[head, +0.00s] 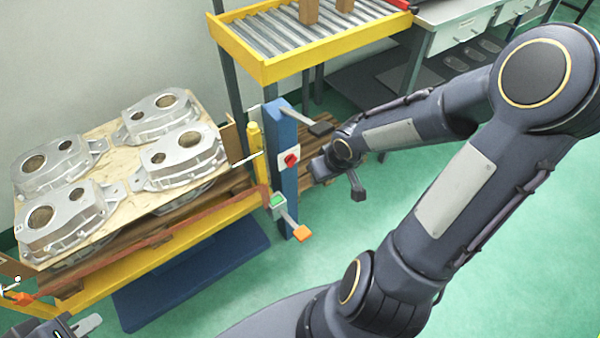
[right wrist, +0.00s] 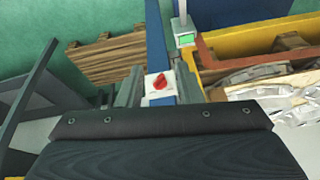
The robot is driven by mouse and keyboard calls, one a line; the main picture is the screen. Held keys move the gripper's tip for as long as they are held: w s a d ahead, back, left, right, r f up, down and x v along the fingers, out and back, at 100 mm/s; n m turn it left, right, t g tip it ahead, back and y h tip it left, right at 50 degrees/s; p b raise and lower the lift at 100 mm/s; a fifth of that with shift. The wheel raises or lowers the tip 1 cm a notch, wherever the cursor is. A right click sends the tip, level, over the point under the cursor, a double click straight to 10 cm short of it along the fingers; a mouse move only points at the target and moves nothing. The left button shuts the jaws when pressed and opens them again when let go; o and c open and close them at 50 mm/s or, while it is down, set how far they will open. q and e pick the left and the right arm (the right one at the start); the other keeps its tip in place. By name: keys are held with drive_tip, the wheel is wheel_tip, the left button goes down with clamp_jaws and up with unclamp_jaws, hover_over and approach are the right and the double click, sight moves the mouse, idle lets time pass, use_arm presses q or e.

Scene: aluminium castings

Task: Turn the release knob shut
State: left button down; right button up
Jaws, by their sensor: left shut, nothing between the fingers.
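The red release knob (head: 291,159) sits on a small white plate on the blue post (head: 283,190). In the right wrist view the knob (right wrist: 160,82) lies straight ahead, its grip at a slant. My right gripper (right wrist: 160,92) is open, with a finger on each side of the knob in that view; I cannot tell whether either finger touches it. In the head view my right arm comes in from the right and its hand ends just right of the knob. My left gripper (head: 92,323) is shut and empty at the lower left corner, far from the knob.
A grey lever with a black grip (head: 320,128) juts from the post above the knob. Castings (head: 62,218) lie on a pallet at left. A yellow roller conveyor (head: 265,70) stands behind.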

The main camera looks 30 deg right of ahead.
drive_tip(key=w+f+m+t+y+b, duration=0.1)
drive_tip(key=w+f+t+y+b, duration=0.3)
drive_tip(key=f, duration=0.9)
drive_tip(key=m+t+y+b, duration=0.1)
drive_tip(key=m+t+b, duration=0.25)
drive_tip(key=t, duration=0.25)
approach(295, 162)
drive_tip(key=x, duration=0.8)
drive_tip(key=shift+w+a+f, duration=0.1)
drive_tip(key=shift+w+f, duration=0.05)
drive_tip(key=shift+w, duration=0.05)
clamp_jaws()
